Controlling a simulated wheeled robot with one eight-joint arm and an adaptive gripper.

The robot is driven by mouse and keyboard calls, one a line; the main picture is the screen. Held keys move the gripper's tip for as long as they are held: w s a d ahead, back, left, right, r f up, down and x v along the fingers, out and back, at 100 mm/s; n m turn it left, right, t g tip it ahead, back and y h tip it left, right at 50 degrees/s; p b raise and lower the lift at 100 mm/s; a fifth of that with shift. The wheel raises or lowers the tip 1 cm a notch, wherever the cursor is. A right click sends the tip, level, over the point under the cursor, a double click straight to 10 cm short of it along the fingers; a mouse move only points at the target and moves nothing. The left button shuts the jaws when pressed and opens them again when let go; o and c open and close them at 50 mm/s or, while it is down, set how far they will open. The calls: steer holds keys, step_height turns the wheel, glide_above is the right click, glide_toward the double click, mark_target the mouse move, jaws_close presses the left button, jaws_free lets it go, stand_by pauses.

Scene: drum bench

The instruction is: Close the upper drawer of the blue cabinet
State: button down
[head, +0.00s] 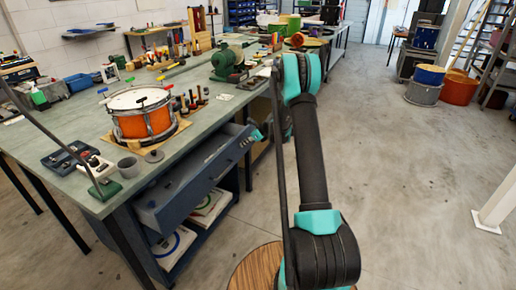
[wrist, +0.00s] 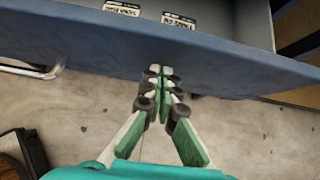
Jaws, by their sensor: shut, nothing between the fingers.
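The blue cabinet (head: 228,187) stands under the workbench. Its upper drawer (head: 205,172) is pulled out, with its grey inside showing. In the wrist view the drawer's blue front (wrist: 225,68) crosses the picture, with two labels inside behind it. A metal handle (wrist: 40,70) shows at the left. My gripper (wrist: 158,70) is shut and empty, its fingertips at the drawer front, to the right of the handle. I cannot tell whether they touch it. In the head view the gripper is mostly hidden, near the drawer front's far end.
White items with coloured rings (head: 172,247) lie below the drawer. A round wooden top (head: 250,268) is near my arm.

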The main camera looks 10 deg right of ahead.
steer(key=w+a, duration=0.2)
steer(key=a, duration=0.1)
steer(key=w+a, duration=0.2)
steer(key=a, duration=0.1)
steer(key=w+a, duration=0.3)
steer(key=a, duration=0.1)
steer(key=shift+w+a, duration=0.45)
steer(key=shift+a+r, duration=0.1)
